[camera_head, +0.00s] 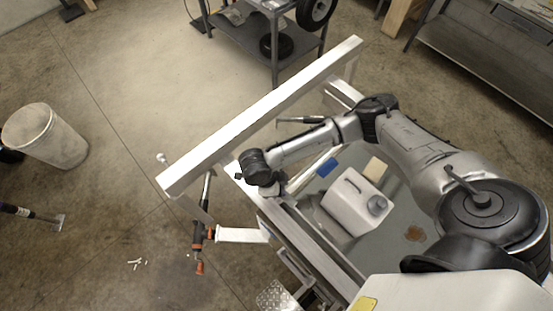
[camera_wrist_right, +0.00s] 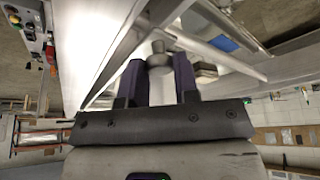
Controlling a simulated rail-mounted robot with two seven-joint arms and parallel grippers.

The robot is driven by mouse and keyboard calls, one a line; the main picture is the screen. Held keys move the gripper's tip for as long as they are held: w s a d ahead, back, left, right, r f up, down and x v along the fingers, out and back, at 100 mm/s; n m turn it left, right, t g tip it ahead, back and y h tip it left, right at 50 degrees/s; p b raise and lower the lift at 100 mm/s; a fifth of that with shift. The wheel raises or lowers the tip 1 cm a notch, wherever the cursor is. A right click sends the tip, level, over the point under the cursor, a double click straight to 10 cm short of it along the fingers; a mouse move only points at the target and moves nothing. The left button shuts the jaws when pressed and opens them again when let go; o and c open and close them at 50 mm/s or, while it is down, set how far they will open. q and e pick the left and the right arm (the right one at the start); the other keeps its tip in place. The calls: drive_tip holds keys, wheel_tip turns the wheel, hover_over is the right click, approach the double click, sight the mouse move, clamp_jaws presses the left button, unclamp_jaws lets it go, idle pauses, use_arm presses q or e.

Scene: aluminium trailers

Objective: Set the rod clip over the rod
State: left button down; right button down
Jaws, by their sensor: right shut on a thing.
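My right arm reaches in from the right in the head view. Its gripper (camera_head: 268,189) points down beside the long pale aluminium beam, and its fingers are mostly hidden by the wrist. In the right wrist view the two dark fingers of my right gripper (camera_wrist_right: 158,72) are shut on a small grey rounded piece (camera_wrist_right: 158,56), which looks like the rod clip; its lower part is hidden. I cannot tell whether this is the task's rod. My left gripper is out of view.
The aluminium beam (camera_head: 265,112) runs diagonally left of my right arm. A white jug (camera_head: 352,203) and a blue item (camera_head: 326,167) lie on the trailer bed to the right. A bin (camera_head: 45,137) stands at the left.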

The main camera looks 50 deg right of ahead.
idle(0.3)
drive_tip(key=c, duration=0.9)
unclamp_jaws()
drive_tip(key=shift+a, duration=0.1)
drive_tip(key=shift+o, duration=0.2)
drive_tip(key=shift+w+r, duration=0.15)
drive_tip(key=shift+r, duration=0.15)
drive_tip(key=b+v, duration=0.2)
drive_tip(key=v, duration=1.1)
drive_tip(key=shift+r+b, duration=0.15)
drive_tip(key=shift+b, duration=0.25)
drive_tip(key=shift+a, duration=0.1)
